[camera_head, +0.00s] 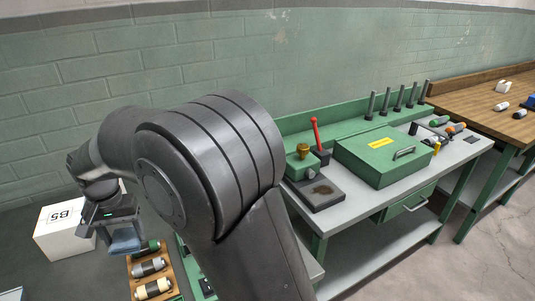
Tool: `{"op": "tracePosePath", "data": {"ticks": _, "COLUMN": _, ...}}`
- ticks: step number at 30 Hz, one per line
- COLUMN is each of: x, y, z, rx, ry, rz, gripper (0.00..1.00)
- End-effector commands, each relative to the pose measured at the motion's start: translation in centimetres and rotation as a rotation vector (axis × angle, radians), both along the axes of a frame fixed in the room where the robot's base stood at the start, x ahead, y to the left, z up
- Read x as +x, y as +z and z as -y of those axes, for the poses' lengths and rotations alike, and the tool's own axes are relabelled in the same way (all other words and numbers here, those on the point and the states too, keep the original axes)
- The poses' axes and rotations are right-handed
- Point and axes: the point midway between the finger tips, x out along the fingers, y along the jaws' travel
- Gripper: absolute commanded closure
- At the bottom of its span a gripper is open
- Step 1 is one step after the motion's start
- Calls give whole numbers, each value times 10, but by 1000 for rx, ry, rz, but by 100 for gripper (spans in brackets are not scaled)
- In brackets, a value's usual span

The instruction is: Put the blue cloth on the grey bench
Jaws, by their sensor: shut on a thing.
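My gripper (115,224) is at the left, pointing down over a dark surface. It is shut on the blue cloth (125,242), a small folded-looking blue-grey piece that hangs just below the jaws. Whether the cloth touches anything beneath it I cannot tell. The grey bench (346,224), with a grey top and green frame, stands right of my arm. My arm hides its left part.
A white box marked B5 (58,238) and a wooden rack (141,292) of cylinders are close to my gripper. A green toolbox (380,158), a red-handled tool (316,134) and small tools crowd the grey bench. A wooden bench (475,105) stands far right.

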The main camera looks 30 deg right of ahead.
Motion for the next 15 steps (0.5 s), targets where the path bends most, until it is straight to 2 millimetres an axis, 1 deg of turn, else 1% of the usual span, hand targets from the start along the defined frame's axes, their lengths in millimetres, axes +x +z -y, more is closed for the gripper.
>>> {"op": "tracePosePath", "data": {"ticks": 2, "x": 5, "y": 0, "z": 7, "rx": 0, "ry": -15, "rz": -1, "gripper": 59}}
{"op": "tracePosePath", "data": {"ticks": 4, "x": 14, "y": -1, "z": 19, "rx": 2, "ry": -44, "rz": -3, "gripper": 59}}
{"op": "tracePosePath", "data": {"ticks": 5, "x": 19, "y": -1, "z": 27, "rx": 3, "ry": -60, "rz": -3, "gripper": 59}}
{"op": "tracePosePath", "data": {"ticks": 7, "x": 33, "y": -2, "z": 50, "rx": 5, "ry": -107, "rz": -8, "gripper": 59}}
{"op": "tracePosePath", "data": {"ticks": 8, "x": 39, "y": -2, "z": 63, "rx": 6, "ry": -132, "rz": -9, "gripper": 59}}
{"op": "tracePosePath", "data": {"ticks": 9, "x": 49, "y": -3, "z": 81, "rx": 7, "ry": -169, "rz": -10, "gripper": 59}}
{"op": "tracePosePath", "data": {"ticks": 11, "x": 62, "y": -4, "z": 110, "rx": 11, "ry": -223, "rz": -13, "gripper": 59}}
{"op": "tracePosePath", "data": {"ticks": 12, "x": 70, "y": -4, "z": 130, "rx": 13, "ry": -260, "rz": -13, "gripper": 59}}
{"op": "tracePosePath", "data": {"ticks": 14, "x": 79, "y": -5, "z": 161, "rx": 15, "ry": -313, "rz": -16, "gripper": 59}}
{"op": "tracePosePath", "data": {"ticks": 15, "x": 85, "y": -5, "z": 181, "rx": 17, "ry": -349, "rz": -17, "gripper": 59}}
